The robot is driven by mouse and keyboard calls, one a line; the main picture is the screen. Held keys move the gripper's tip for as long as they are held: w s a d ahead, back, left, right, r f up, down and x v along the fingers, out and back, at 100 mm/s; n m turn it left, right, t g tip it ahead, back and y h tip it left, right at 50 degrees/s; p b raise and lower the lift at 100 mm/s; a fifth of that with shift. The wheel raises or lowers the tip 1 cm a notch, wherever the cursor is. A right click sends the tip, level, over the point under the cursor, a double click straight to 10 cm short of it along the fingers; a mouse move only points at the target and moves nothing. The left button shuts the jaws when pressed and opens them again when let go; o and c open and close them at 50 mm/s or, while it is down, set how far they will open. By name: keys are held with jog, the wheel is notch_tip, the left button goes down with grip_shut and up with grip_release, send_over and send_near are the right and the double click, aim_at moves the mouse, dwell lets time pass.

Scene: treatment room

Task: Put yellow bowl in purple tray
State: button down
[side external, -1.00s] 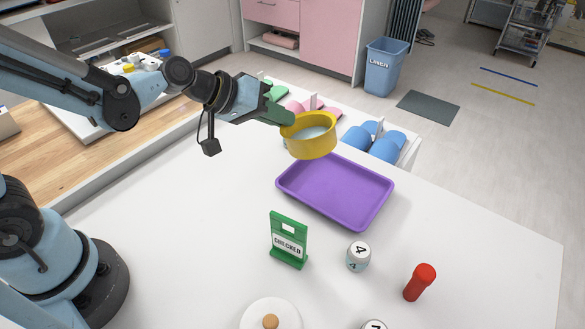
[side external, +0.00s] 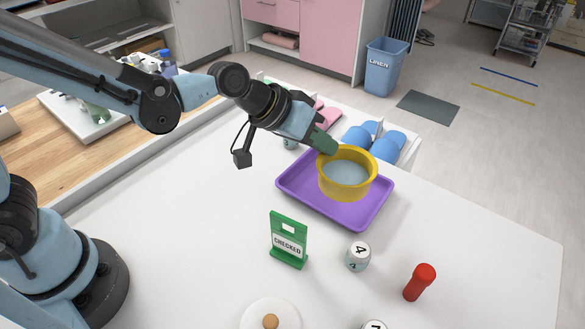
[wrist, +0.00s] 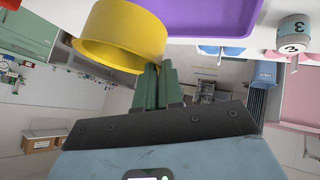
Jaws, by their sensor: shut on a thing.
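The yellow bowl (side external: 347,187) is upright over the purple tray (side external: 302,198) in the side view. My gripper (side external: 329,147) is shut on the bowl's rim at its upper left. I cannot tell whether the bowl's base touches the tray floor. In the wrist view the bowl (wrist: 125,35) sits at the fingertips of my gripper (wrist: 158,72), and the tray (wrist: 215,15) shows beyond it at the top. Part of the tray is hidden behind the bowl.
A white dish (side external: 270,312) lies at the front edge. The table left of the tray is clear.

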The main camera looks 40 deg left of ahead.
jog(key=shift+w+a+f, duration=0.65)
jog(key=shift+w+f, duration=0.1)
jog(key=shift+f, duration=0.5)
jog(key=shift+w+a+f, duration=0.6)
jog(key=shift+w+f, duration=0.1)
jog(key=shift+f, duration=0.55)
jog(key=shift+w+a+f, duration=0.65)
jog(key=shift+w+f, duration=0.1)
jog(key=shift+f, duration=0.5)
jog(key=shift+f, duration=0.1)
jog(key=c, duration=1.3)
grip_release()
jog(key=shift+v, duration=6.05)
jog(key=s+a+y, duration=0.2)
jog(key=s+a, duration=0.1)
jog(key=s+a+r+n+y, duration=0.1)
jog(key=s+a, duration=0.2)
jog(key=s+a+y, duration=0.2)
jog(key=s+a, duration=0.1)
jog(key=shift+s+a+r+y, duration=0.25)
jog(key=shift+s+a+y, duration=0.05)
jog(key=shift+s+a, duration=0.1)
